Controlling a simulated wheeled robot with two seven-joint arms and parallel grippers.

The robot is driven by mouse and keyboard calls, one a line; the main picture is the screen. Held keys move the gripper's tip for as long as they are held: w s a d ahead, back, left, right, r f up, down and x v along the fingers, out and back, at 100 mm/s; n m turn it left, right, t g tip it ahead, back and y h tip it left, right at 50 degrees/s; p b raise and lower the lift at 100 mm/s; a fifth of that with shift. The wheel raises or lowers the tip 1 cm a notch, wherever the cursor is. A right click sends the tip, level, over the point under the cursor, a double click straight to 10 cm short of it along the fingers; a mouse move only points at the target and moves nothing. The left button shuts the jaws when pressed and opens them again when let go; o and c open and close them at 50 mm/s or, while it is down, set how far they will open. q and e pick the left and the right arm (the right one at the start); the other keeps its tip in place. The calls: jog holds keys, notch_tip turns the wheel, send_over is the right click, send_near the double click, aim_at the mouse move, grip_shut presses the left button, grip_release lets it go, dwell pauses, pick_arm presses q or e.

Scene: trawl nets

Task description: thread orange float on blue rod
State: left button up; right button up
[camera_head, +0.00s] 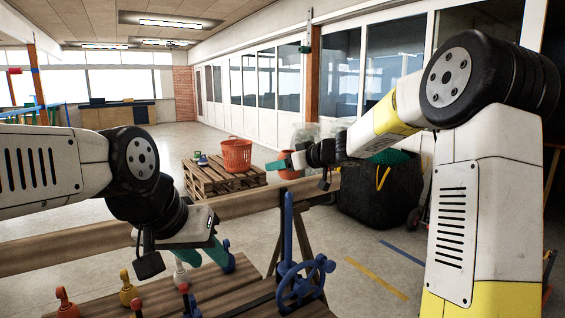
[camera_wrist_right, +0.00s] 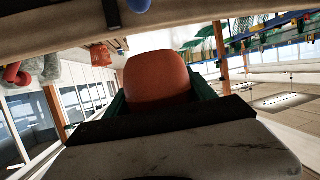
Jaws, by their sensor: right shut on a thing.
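The blue rod (camera_head: 288,215) stands upright at the front of the head view, above a blue handwheel (camera_head: 296,283). My right gripper (camera_head: 280,164) is behind and above the rod's tip, slightly left of it, with its green fingers pointing left. In the right wrist view, the orange float (camera_wrist_right: 157,78) sits between the green fingers, which are shut on it. In the head view the float is hard to make out at the fingers. The float is apart from the rod. My left gripper (camera_head: 205,259) has its green fingers apart, over the bench at lower left, with nothing visibly held.
Several small fittings, including yellow (camera_head: 128,290) and red (camera_head: 66,303) ones, stand on the wooden bench (camera_head: 235,285) below my left gripper. A wooden beam (camera_head: 250,203) crosses behind the rod. An orange basket (camera_head: 237,155) stands on a pallet (camera_head: 205,182) farther back.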

notch_tip(320, 180, down, 10)
jog(key=shift+r, duration=0.25)
dwell(0.8)
jog(key=o, duration=1.5)
jog(key=v, duration=0.7)
jog(key=shift+s+d, duration=0.25)
jog(key=shift+s, duration=0.1)
